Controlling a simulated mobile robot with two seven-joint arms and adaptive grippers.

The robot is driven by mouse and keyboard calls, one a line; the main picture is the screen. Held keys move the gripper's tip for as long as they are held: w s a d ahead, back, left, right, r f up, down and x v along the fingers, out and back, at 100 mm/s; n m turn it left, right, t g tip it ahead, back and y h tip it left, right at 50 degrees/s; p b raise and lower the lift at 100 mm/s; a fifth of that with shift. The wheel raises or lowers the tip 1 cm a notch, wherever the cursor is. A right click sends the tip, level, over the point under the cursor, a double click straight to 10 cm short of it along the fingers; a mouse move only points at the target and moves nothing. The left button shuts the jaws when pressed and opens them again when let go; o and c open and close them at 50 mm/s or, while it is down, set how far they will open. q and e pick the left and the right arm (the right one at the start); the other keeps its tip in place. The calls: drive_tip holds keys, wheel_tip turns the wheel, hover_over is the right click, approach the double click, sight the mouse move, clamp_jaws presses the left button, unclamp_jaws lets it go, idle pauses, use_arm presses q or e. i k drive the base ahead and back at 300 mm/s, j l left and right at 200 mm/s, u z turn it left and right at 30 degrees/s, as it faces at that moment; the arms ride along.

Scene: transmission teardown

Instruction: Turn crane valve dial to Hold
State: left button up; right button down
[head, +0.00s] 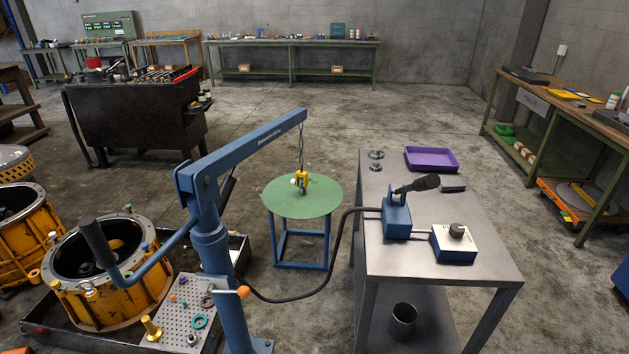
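A dark round knob (457,230), which looks like the valve dial, sits on a small box (453,245) with a white top and blue sides. The box rests on the grey metal table (487,275) at the right. Any markings on the box and the knob's setting are too small to read. To its left, a blue pump unit (397,217) has a black-gripped lever (418,185) pointing up and right. The blue crane (212,240) stands left of the table. Its chain and yellow hook block (301,180) hang at the round green table. Neither gripper is in view.
A black hose (335,250) runs from the pump to the crane. A purple tray (431,158), a dark block (452,187) and a metal spool-like part (376,160) are on the metal table. Yellow housings (70,295) stand at left. The table's front right is clear.

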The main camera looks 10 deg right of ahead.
sight(456, 230)
drive_tip(key=z, duration=1.25)
